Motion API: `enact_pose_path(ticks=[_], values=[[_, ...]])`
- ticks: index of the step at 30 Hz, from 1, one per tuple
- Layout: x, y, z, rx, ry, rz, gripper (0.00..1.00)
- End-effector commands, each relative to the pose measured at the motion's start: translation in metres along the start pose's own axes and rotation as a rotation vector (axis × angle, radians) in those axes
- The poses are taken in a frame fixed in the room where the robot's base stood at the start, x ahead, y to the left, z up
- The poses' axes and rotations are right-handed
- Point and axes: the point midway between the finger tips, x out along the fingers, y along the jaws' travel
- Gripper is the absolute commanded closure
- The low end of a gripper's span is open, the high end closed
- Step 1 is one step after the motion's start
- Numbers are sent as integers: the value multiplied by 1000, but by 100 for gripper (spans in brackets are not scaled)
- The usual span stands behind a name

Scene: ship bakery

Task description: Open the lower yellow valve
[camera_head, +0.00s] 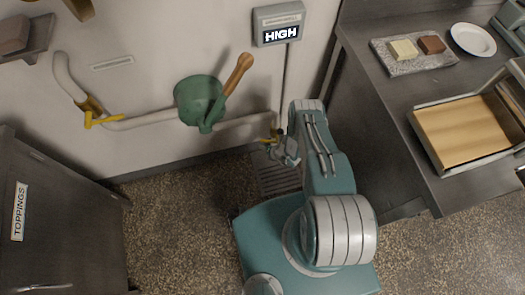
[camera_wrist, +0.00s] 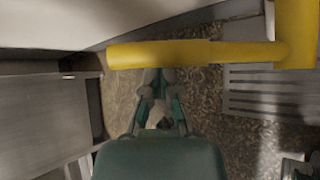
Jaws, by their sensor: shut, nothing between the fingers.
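The lower yellow valve (camera_head: 268,141) is at the right end of the wall pipe, beside my gripper (camera_head: 277,150), which is small and partly hidden by my arm in the head view. In the wrist view its yellow lever (camera_wrist: 185,53) runs nearly level across the top, joining a thicker yellow part at the right. My gripper (camera_wrist: 160,78) has its fingers drawn together, with nothing between them. The fingertips end at the lever's near edge; whether they touch it I cannot tell. Another yellow valve (camera_head: 101,120) sits further left on the pipe.
A floor grate (camera_head: 277,180) lies below the right valve. A counter (camera_head: 395,120) stands right, a TOPPINGS cabinet (camera_head: 60,225) left.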

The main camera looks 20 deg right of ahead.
Motion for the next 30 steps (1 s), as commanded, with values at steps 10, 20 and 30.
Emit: enact_pose_path(ticks=[10,20,30], values=[[-13,0,14,0,2,0,100],[-13,0,15,0,1,0,100],[-17,0,19,0,0,0,100]])
